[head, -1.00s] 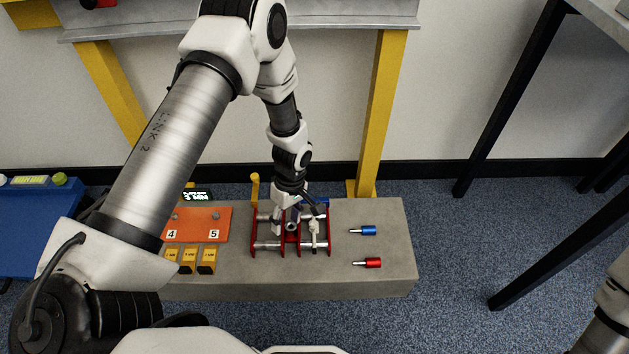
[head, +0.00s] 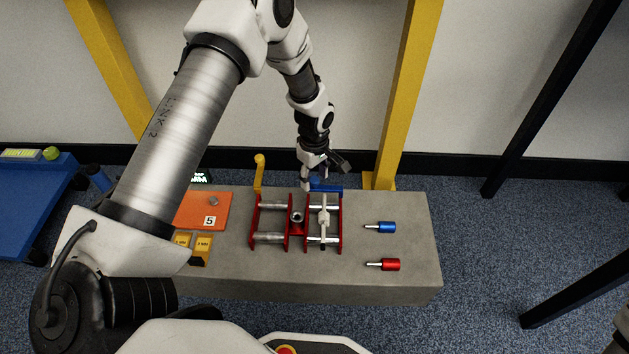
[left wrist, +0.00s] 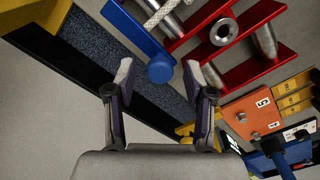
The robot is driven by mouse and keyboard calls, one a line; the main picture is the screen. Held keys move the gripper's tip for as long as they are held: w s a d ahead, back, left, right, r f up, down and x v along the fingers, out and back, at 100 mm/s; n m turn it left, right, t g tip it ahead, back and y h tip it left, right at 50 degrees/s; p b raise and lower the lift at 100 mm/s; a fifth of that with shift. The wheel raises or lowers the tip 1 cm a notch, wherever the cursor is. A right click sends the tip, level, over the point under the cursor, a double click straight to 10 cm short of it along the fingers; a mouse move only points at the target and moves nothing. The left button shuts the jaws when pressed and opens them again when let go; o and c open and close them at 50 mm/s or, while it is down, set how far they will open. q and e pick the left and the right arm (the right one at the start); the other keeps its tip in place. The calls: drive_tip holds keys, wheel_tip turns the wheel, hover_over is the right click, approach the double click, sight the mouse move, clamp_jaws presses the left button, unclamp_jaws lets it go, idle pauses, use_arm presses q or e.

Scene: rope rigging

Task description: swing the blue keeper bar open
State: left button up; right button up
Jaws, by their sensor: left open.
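The blue keeper bar (head: 327,188) lies across the back end of the right part of the red frame (head: 290,222). In the left wrist view the bar (left wrist: 140,32) ends in a round blue knob (left wrist: 160,69). My left gripper (head: 325,175) is at the back edge of the block, beside the bar, and hides part of it. In the left wrist view its open fingers (left wrist: 158,74) stand on either side of the knob; I cannot tell whether they touch it. My right gripper is out of view.
A yellow lever (head: 259,172) stands behind the frame's left. A blue-handled pin (head: 381,227) and a red-handled pin (head: 384,264) lie on the grey block (head: 415,240). An orange plate (head: 203,211) sits left. A yellow post (head: 405,100) rises behind.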

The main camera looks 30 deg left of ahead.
use_arm(q)
clamp_jaws()
